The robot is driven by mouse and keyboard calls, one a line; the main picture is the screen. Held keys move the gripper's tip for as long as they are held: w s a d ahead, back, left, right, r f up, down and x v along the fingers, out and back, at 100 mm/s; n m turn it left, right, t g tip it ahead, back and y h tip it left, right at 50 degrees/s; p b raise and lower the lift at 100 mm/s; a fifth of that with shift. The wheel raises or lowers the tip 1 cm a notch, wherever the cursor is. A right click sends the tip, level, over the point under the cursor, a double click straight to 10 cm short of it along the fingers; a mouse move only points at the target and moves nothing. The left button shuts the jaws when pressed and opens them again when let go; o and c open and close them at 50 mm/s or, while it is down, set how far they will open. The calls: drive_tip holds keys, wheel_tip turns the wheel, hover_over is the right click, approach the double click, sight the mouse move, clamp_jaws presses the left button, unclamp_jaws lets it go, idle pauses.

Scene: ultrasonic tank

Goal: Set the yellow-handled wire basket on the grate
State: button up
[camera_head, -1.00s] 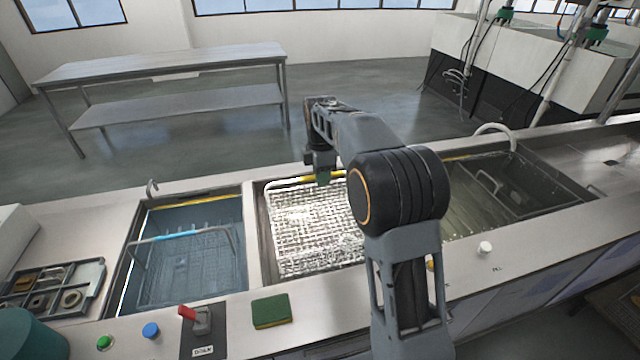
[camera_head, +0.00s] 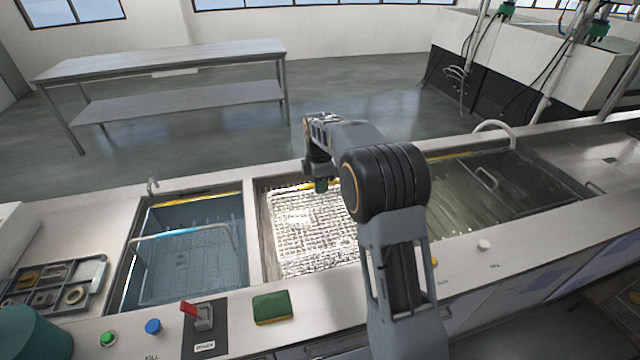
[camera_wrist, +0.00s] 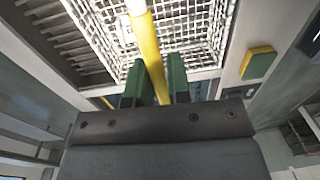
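The wire basket (camera_head: 315,235) is a bright wire mesh box in the middle bay of the counter, partly hidden by my arm. Its yellow handle (camera_wrist: 150,50) runs between the two green fingertips of my gripper (camera_wrist: 157,82) in the wrist view, and the fingers look closed on it. In the head view my gripper (camera_head: 321,184) is at the basket's far side. Dark slats (camera_wrist: 62,42), which look like the grate, show beside the mesh in the wrist view. Whether the basket touches what is under it cannot be told.
The left tank (camera_head: 185,255) holds bluish liquid and a blue-handled basket (camera_head: 178,233). The right tank (camera_head: 500,190) holds murky liquid. A green sponge (camera_head: 272,307), a red-handled switch (camera_head: 198,315) and buttons line the near counter edge. A parts tray (camera_head: 55,287) is at left.

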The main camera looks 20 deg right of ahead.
drive_tip(key=o, duration=0.4)
drive_tip(key=shift+r, duration=0.1)
drive_tip(key=s+r+m+t, duration=0.1)
drive_tip(key=s+r+m, duration=0.35)
drive_tip(key=r, duration=0.95)
drive_tip(key=s+f+m+t, duration=0.2)
drive_tip(key=s+m, duration=0.4)
drive_tip(key=s, duration=0.5)
drive_tip(key=s+f+m+t, duration=0.2)
drive_tip(key=s+f+m, duration=0.3)
drive_tip(key=s, duration=0.6)
drive_tip(key=shift+m, duration=1.25)
drive_tip(key=shift+s+f, duration=0.1)
